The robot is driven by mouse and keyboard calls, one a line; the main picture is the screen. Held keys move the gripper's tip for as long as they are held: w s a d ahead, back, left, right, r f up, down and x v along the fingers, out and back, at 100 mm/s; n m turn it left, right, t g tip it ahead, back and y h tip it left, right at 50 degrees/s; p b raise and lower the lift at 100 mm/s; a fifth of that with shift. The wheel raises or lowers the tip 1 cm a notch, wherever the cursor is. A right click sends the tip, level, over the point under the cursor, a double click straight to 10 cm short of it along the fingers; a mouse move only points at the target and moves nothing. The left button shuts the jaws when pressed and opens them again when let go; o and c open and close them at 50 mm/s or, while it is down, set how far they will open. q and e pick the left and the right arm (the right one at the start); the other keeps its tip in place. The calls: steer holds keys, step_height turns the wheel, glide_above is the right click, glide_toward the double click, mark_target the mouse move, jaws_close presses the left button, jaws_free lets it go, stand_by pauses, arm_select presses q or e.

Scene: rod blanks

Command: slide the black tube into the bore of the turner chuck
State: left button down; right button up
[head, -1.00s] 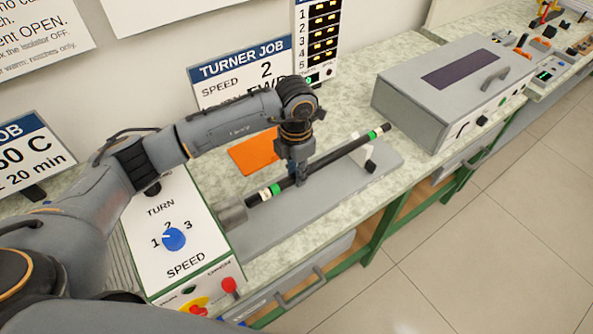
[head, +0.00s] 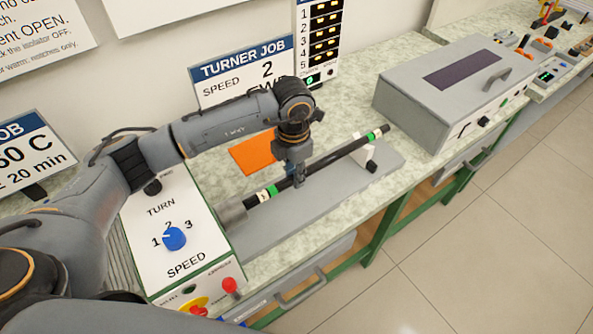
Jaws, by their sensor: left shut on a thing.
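The black tube (head: 325,162) has green and white bands near both ends. My right gripper is not in view.
The turner's control box (head: 172,225) with a blue speed knob stands left of the chuck. An orange mat (head: 254,153) lies behind the bed. A grey box with a handle (head: 455,90) stands at the right.

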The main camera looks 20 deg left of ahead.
mark_target(277, 185)
arm_select(q)
steer(key=shift+s+a+p, duration=0.2)
steer(key=shift+s+a, duration=0.55)
steer(key=shift+s, duration=0.2)
steer(key=shift+s+a+p, duration=0.15)
steer(key=shift+s+a, duration=0.55)
steer(key=shift+s, duration=0.25)
steer(key=c, duration=1.1)
jaws_free()
step_height(277, 185, up, 12)
